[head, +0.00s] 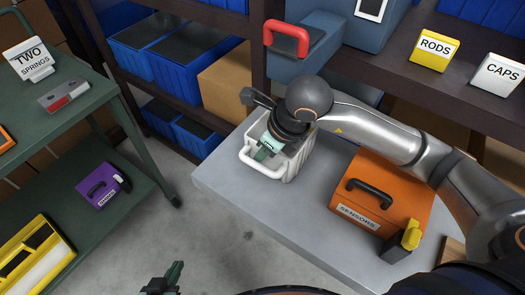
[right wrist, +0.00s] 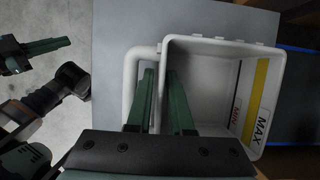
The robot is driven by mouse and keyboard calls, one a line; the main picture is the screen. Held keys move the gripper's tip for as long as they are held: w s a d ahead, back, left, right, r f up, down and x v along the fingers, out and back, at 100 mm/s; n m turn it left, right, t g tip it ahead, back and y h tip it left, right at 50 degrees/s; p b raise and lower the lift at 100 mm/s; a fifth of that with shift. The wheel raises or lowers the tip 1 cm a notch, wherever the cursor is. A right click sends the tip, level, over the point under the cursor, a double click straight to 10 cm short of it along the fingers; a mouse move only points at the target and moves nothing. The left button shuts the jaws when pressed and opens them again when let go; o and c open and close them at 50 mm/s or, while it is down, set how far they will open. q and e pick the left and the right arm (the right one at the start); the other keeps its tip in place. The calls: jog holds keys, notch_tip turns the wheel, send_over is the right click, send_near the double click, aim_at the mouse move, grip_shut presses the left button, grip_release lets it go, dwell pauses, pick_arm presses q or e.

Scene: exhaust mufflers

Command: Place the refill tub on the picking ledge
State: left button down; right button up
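The refill tub appears to be the white open tub (head: 292,166) with a side handle, upright on the grey tabletop. In the right wrist view the tub (right wrist: 208,45) shows yellow MAX and red MIN marks on an inner wall. My right gripper (head: 264,153) points down at its handle side. In the right wrist view its fingers (right wrist: 162,95) straddle the tub's wall, one inside and one between wall and handle, with little gap; they look shut on the wall. My left gripper (head: 170,277) is low in the head view, apart from the tub. I cannot tell which surface is the picking ledge.
An orange SENSORS case (head: 382,193) stands on the grey table (head: 255,215), right of the tub. A red-handled blue box (head: 300,60) is behind the tub. A green cart (head: 85,100) stands left, across open floor.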

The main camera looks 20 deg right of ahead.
jog(key=shift+o, duration=1.1)
jog(key=shift+r, duration=0.1)
jog(key=shift+r, duration=0.3)
jog(key=p+v, duration=0.1)
jog(key=v, duration=0.9)
jog(key=shift+s+d+r, duration=0.15)
jog(key=shift+s+r, duration=0.05)
jog(key=shift+r, duration=0.1)
jog(key=shift+s+d+r, duration=0.1)
jog(key=shift+s+r, duration=0.05)
jog(key=shift+r, duration=0.2)
